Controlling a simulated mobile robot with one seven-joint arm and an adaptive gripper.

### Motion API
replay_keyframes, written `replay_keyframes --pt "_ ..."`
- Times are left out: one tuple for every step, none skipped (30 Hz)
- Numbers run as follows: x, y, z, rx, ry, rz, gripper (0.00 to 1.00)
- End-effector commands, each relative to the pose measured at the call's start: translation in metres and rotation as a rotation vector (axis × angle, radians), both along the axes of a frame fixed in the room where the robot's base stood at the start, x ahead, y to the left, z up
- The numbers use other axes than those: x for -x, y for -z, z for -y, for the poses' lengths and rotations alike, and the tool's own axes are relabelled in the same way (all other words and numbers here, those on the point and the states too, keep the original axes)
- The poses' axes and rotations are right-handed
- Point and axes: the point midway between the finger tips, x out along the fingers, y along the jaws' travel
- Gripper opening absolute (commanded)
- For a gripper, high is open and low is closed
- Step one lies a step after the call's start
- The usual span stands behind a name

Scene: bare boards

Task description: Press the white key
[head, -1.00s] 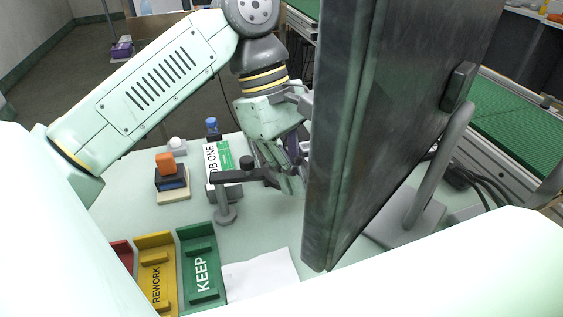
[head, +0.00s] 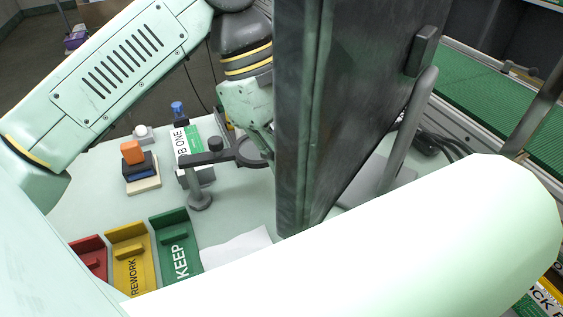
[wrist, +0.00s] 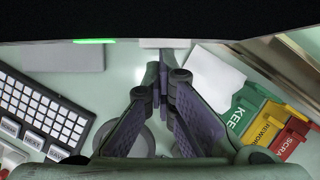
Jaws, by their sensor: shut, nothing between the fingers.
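In the wrist view a keyboard (wrist: 42,108) with rows of small white keys lies at the left. In the head view the dark monitor hides the keyboard and my fingertips.
The dark monitor (head: 340,100) stands upright close to my arm. A stand with a ring (head: 198,180), a small box with an orange block (head: 132,152), and red, yellow and green trays (head: 175,245) occupy the table's left. White paper (head: 236,246) lies beside them.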

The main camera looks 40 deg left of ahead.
Motion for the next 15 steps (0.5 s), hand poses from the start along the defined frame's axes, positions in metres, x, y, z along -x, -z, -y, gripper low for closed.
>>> replay_keyframes --pt "0.0 0.001 0.003 0.001 0.007 -0.002 0.0" --pt "0.0 0.001 0.004 0.001 0.008 -0.003 0.0" --pt "0.0 0.001 0.004 0.001 0.009 -0.003 0.0" --pt "0.0 0.001 0.004 0.001 0.009 -0.003 0.0" --pt "0.0 0.0 0.004 0.001 0.009 -0.003 0.0" --pt "0.0 0.0 0.004 0.001 0.01 -0.003 0.0" --pt "0.0 -0.001 0.004 0.001 0.01 -0.003 0.0" --pt "0.0 -0.003 0.003 0.001 0.01 -0.003 0.0" --pt "0.0 -0.006 0.002 0.001 0.009 -0.002 0.0" --pt "0.0 -0.008 0.0 0.001 0.009 -0.002 0.0" --pt "-0.001 -0.012 -0.001 0.002 0.009 -0.001 0.0" --pt "-0.001 -0.017 -0.003 0.003 0.009 0.001 0.0" --pt "-0.001 -0.022 -0.006 0.003 0.008 0.001 0.0" --pt "-0.001 -0.026 -0.008 0.003 0.007 0.002 0.0" --pt "-0.001 -0.033 -0.011 0.003 0.006 0.002 0.0"
